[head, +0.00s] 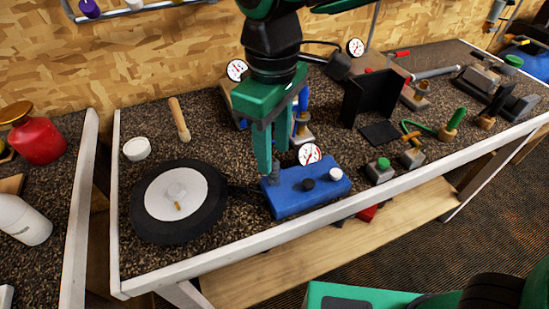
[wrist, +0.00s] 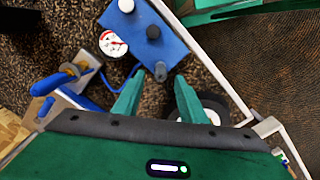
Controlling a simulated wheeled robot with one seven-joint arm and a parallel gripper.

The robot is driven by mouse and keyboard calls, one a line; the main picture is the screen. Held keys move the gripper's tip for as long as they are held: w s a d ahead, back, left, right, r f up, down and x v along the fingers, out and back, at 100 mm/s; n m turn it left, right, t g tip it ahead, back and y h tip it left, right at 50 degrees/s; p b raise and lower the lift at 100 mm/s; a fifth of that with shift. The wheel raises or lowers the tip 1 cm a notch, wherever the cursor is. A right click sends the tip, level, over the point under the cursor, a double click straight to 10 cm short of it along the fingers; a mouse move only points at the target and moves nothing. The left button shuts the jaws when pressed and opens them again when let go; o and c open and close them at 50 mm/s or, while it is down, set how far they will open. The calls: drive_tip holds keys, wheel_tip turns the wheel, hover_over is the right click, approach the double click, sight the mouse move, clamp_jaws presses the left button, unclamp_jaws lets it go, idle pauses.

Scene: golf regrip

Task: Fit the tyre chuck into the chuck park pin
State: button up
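A blue box unit (head: 310,187) stands near the bench's front edge, with a dial gauge (head: 310,154), a black knob and a white knob on top. A small dark grey upright piece (head: 274,172) stands at its left end. It also shows at the box's corner in the wrist view (wrist: 160,71). I cannot tell whether it is the tyre chuck, the chuck park pin, or one on the other. My gripper (head: 269,165) points down over it. In the wrist view its fingers (wrist: 158,78) are apart, with the grey piece showing between and beyond them, no contact visible.
A black tyre (head: 145,222) with a white disc lies left of the box, a dark hose (head: 243,189) between them. A wooden-handled tool (head: 179,119) and white jar (head: 137,148) lie behind. A black upright block (head: 370,97) and several small tools stand to the right.

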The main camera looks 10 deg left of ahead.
sight(274, 161)
wheel_tip(274, 161, up, 5)
drive_tip(key=shift+r, duration=0.1)
idle(0.8)
drive_tip(key=w+d+f+m, duration=0.1)
drive_tip(key=w+d+m, duration=0.15)
drive_tip(key=d, duration=0.65)
drive_tip(key=w+d+f+m, duration=0.2)
drive_tip(key=d+m, duration=0.2)
drive_tip(key=d, duration=0.5)
drive_tip(key=w+d+f+m, duration=0.1)
drive_tip(key=w+d+m, duration=0.2)
drive_tip(key=d, duration=0.5)
drive_tip(key=s+d+f+m, duration=0.3)
drive_tip(key=s+d+m, duration=0.2)
drive_tip(key=d, duration=0.5)
drive_tip(key=s+d+f+m, duration=0.4)
drive_tip(key=s+d+m, duration=0.1)
drive_tip(key=s+d, duration=0.4)
drive_tip(key=shift+s+d+f+m, duration=0.2)
drive_tip(key=shift+d+m, duration=0.15)
drive_tip(key=shift+d, duration=0.65)
